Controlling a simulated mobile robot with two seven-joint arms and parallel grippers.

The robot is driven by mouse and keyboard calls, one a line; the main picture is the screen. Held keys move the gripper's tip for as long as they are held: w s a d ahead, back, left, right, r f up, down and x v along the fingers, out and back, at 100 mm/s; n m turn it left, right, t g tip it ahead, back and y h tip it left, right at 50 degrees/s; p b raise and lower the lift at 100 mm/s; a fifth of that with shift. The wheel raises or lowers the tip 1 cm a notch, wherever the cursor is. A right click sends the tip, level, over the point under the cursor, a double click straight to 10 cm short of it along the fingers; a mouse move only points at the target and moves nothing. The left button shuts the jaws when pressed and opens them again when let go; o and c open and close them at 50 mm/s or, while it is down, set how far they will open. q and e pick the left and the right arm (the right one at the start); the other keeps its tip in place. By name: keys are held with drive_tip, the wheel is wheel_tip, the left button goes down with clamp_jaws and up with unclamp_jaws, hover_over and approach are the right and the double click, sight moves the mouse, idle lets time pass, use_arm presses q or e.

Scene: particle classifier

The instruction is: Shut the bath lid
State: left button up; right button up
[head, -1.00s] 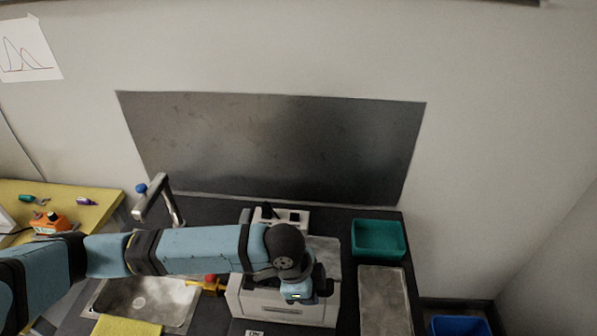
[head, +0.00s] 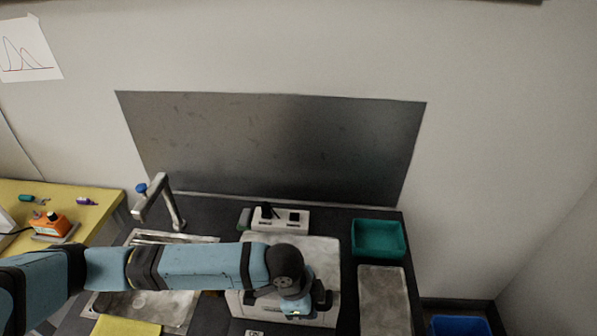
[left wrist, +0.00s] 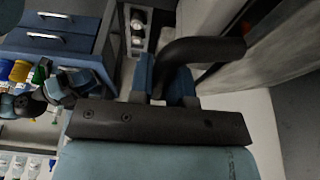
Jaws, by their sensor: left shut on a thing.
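The bath is a pale box (head: 321,255) on the dark counter, with a flat grey top showing behind my left arm. The arm hides its middle, so I cannot tell whether the lid is fully down. My left gripper (head: 322,298) is over the right front part of the box. In the left wrist view, my left gripper (left wrist: 163,88) is shut on a black bent handle (left wrist: 205,50), which runs out to the right. Blue and black parts at the left of that view look like my right gripper (left wrist: 68,85); its jaws are unclear.
A sink (head: 143,303) with a tap (head: 160,200) lies left of the box. A yellow cloth (head: 125,326) lies in front of the sink.

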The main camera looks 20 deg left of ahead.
use_arm(q)
drive_tip(key=shift+s+f, duration=0.2)
drive_tip(key=shift+f, duration=0.7)
drive_tip(key=shift+d+f, duration=0.1)
drive_tip(key=shift+s+f+b, duration=0.15)
drive_tip(key=shift+f+b, duration=0.05)
drive_tip(key=shift+f, duration=0.7)
drive_tip(key=shift+s+f+b, duration=0.1)
drive_tip(key=shift+f+b, duration=0.1)
drive_tip(key=shift+f, duration=0.7)
drive_tip(key=shift+f, duration=0.45)
drive_tip(key=o, duration=0.7)
drive_tip(key=shift+r, duration=0.1)
